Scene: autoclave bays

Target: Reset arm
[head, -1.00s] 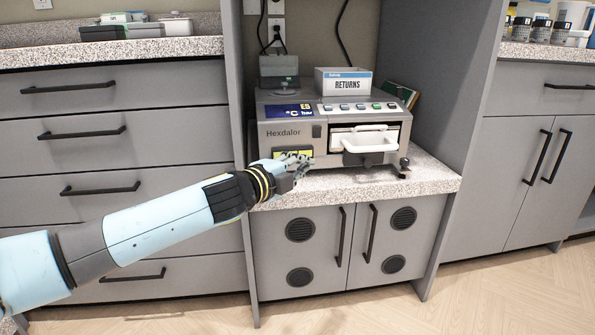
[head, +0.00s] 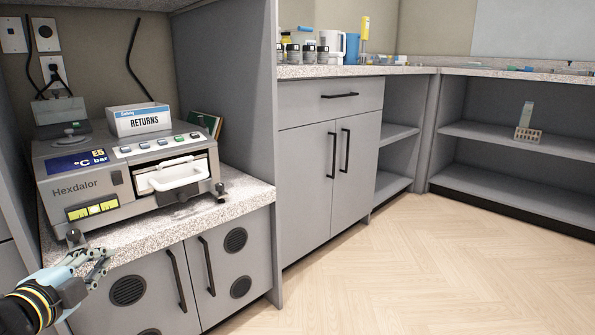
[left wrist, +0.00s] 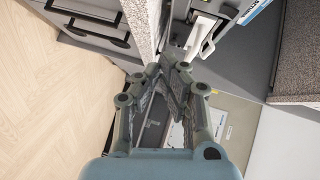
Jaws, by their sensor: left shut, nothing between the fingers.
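My left gripper (head: 98,262) is at the lower left of the head view, in front of the front edge of the counter that bears the autoclave (head: 130,180). Its fingers are shut with nothing between them. In the left wrist view the gripper (left wrist: 172,65) points towards the counter edge and the autoclave's front. The autoclave, labelled Hexdalor, has a white tray with a handle (head: 178,177) sticking out of its front opening. My right gripper is not in view.
A RETURNS box (head: 140,120) stands on the autoclave. A cabinet (head: 315,180) stands to the right, with jars (head: 308,54) on its counter. A rack (head: 527,134) sits on a shelf (head: 490,137) further right. The wooden floor (head: 400,270) in front is clear.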

